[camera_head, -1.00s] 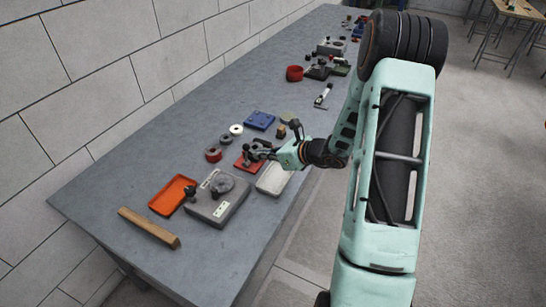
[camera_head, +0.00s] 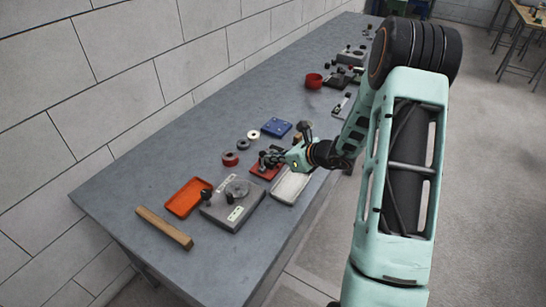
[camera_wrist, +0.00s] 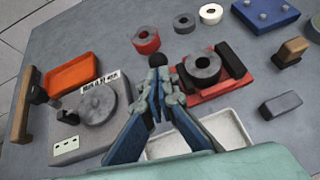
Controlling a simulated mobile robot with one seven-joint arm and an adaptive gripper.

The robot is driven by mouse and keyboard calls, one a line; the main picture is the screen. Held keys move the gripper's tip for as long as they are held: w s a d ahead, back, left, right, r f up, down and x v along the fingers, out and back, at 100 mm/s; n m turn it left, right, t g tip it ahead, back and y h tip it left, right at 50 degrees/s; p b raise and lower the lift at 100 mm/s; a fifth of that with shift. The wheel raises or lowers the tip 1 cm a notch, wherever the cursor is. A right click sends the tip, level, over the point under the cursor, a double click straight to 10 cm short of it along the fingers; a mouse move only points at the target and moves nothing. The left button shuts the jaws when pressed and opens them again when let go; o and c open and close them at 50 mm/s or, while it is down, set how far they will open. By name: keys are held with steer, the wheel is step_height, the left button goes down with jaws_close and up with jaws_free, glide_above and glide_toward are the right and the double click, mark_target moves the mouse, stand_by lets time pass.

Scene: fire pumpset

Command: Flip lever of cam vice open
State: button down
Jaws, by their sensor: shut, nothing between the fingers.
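A red-based fixture (camera_wrist: 215,92) with dark jaws and a grey ring-shaped piece looks like the cam vice. It lies on the bench beside my gripper and is partly covered by it in the head view (camera_head: 262,171). A dark round knob (camera_wrist: 159,60), which may be the lever's end, shows just beyond my fingertips. My gripper (camera_wrist: 157,78) is shut and empty at the left side of the fixture, low over the bench; the head view also shows it (camera_head: 270,158). I cannot tell whether the fingers touch the knob. The rest of the lever is hidden behind the fingers.
A grey box with a round disc (camera_wrist: 98,103) stands left of my gripper, with an orange tray (camera_wrist: 72,74) behind it. A pale tray (camera_wrist: 225,130) lies below the fixture. A red ring (camera_wrist: 146,42) and a blue block (camera_wrist: 265,14) stand beyond. A wooden bar (camera_head: 164,228) lies front left.

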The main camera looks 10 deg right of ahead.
steer(key=shift+w+a+r+h+p, duration=0.15)
steer(key=shift+w+r+h+p, duration=0.05)
steer(key=shift+h+p, duration=0.15)
steer(key=shift+w+a+r+g+h+p, duration=0.35)
steer(key=shift+w+a+g+h+p, duration=0.25)
steer(key=shift+g+p, duration=0.4)
steer(key=shift+w+a+f+b, duration=0.15)
steer(key=shift+w+a+b, duration=0.45)
steer(key=shift+w+a, duration=0.45)
steer(key=shift+w+a+f+b, duration=0.1)
steer(key=shift+w+a+b, duration=0.5)
steer(key=shift+w+a, duration=0.35)
steer(key=shift+a, duration=0.1)
steer(key=s+d+r+p, duration=0.2)
steer(key=s+r, duration=0.3)
steer(key=r, duration=0.7)
steer(key=shift+d+p, duration=0.2)
steer(key=shift+p, duration=0.2)
